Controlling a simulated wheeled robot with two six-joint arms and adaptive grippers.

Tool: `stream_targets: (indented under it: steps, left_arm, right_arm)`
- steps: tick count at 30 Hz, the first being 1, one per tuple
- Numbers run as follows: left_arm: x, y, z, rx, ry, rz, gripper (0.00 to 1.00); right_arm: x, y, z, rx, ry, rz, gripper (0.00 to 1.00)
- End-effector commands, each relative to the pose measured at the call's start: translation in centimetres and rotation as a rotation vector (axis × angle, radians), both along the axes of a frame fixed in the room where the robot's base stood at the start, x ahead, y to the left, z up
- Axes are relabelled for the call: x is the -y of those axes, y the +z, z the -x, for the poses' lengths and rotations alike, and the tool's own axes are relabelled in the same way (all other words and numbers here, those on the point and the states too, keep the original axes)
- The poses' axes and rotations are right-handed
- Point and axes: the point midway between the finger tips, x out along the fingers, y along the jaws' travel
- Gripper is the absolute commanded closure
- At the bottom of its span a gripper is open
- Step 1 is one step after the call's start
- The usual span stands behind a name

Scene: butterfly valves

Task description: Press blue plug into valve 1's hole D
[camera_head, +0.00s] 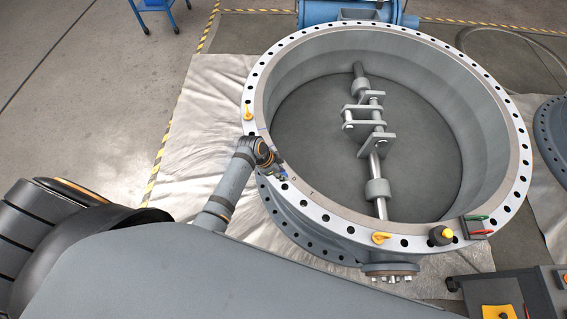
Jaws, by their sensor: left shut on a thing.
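The large grey valve (515,190) lies flat with its ring of bolt holes facing up. My left arm reaches to the left part of its flange. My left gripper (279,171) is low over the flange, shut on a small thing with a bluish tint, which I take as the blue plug. The plug is mostly hidden by the fingers, and I cannot tell whether it touches a hole. Small dark marks stand on the flange beside the gripper; the letters are too small to read surely. My right gripper is out of view.
A dark cart (500,290) is at the lower right. A second flange (550,135) lies at right.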

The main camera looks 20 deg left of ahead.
Motion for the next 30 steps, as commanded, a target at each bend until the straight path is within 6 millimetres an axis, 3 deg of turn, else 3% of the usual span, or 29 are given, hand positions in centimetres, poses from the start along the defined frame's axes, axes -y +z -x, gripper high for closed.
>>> stream_targets:
  steps: [3, 11, 24, 30]
  left_arm:
    - [1.1, 0.1, 0.4, 0.0, -0.021, -0.001, 0.92]
    - [1.1, -0.7, 0.4, 0.001, -0.022, -0.002, 0.92]
    - [1.0, -5.4, 0.4, 0.0, -0.02, -0.001, 0.92]
    - [1.0, -6.0, 0.4, 0.001, -0.02, 0.0, 0.92]
  right_arm:
    - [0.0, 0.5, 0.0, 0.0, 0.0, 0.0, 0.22]
    - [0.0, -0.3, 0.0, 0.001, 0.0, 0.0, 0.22]
    - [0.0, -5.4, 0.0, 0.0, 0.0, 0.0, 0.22]
    - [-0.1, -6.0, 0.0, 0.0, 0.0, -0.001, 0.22]
